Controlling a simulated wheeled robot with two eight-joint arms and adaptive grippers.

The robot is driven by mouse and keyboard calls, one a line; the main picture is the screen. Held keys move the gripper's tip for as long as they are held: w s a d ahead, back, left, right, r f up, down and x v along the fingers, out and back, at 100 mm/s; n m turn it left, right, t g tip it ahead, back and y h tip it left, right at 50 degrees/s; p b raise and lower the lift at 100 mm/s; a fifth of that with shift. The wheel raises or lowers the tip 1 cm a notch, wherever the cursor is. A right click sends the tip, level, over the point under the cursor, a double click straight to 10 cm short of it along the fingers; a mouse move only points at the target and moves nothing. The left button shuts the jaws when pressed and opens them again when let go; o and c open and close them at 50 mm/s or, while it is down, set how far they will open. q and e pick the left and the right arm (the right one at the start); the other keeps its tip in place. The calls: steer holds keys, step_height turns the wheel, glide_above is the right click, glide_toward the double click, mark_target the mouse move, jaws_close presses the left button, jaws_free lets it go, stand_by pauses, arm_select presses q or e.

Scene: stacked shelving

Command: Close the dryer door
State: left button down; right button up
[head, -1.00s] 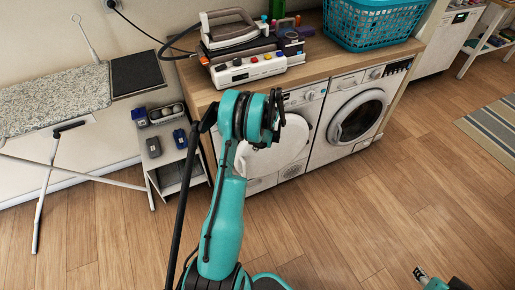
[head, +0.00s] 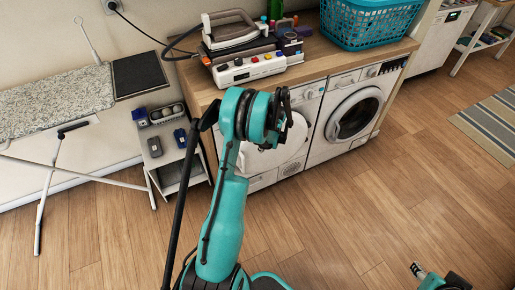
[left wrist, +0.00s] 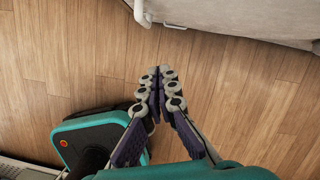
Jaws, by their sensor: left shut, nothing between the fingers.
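The left white machine, which looks like the dryer (head: 309,97), stands under the wooden counter. Its round white door (head: 292,150) is partly hidden by my left arm; it seems close to the machine's front, but I cannot tell whether a gap is left. My left gripper (head: 285,117) is in front of the door, and in the left wrist view its fingertips (left wrist: 160,74) are together, empty, above the floor. A white machine surface (left wrist: 245,15) lies beyond them, apart from the tips. My right gripper (head: 417,270) is low at the right, far from the dryer; its finger state is unclear.
A second machine with a dark round door (head: 355,118) stands right of the dryer. A side table (head: 168,155) and an ironing board (head: 55,100) are at left. The counter (head: 310,70) holds an iron (head: 232,30) and a teal basket (head: 368,24). The floor in front is clear.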

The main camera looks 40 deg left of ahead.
arm_select(q)
steer(key=p+v, duration=0.2)
steer(key=v, duration=0.4)
steer(key=shift+r, duration=0.2)
